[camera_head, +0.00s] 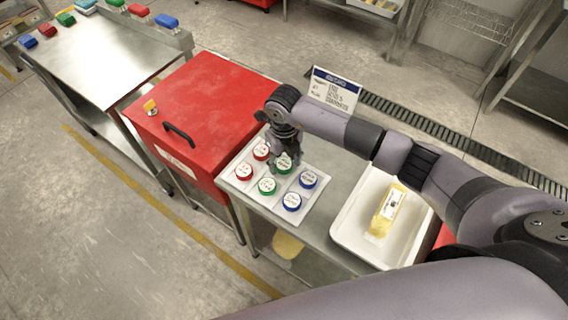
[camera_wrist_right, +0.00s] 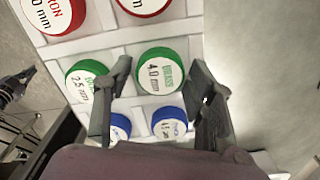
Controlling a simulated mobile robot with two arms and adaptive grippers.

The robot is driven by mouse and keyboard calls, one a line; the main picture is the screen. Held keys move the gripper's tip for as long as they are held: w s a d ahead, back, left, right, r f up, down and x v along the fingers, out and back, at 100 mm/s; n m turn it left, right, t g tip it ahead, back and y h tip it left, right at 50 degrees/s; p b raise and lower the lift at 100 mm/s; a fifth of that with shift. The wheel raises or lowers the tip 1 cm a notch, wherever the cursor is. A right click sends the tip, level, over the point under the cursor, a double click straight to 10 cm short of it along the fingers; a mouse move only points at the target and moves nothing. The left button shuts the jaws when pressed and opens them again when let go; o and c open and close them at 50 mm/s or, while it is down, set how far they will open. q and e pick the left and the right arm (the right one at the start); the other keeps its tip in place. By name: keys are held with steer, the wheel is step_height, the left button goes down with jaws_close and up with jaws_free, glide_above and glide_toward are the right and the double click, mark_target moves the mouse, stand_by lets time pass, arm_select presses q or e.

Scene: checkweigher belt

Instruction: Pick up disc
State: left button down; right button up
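My right gripper (camera_head: 280,164) points down over the white tray (camera_head: 252,202) of discs. In the right wrist view the gripper (camera_wrist_right: 159,70) is open, its two fingers on either side of the green disc marked 4.0 mm (camera_wrist_right: 161,72). That green disc (camera_head: 286,165) is partly hidden by the gripper in the head view. I cannot tell whether the fingers touch it. The other green disc (camera_head: 267,186) is marked 2.5 mm. Two red discs (camera_head: 244,172) (camera_head: 261,152) and two blue discs (camera_head: 308,180) (camera_head: 292,202) sit in the same tray. My left gripper is not in view.
A red lidded box (camera_head: 210,105) stands left of the disc tray. A white tub (camera_head: 350,232) with a yellow packet (camera_head: 388,212) is to the right. A printed sign (camera_head: 335,90) stands behind. A steel table (camera_head: 105,55) is at the far left.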

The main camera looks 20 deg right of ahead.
steer(key=c, duration=0.8)
steer(key=shift+c, duration=0.2)
steer(key=shift+r, duration=0.15)
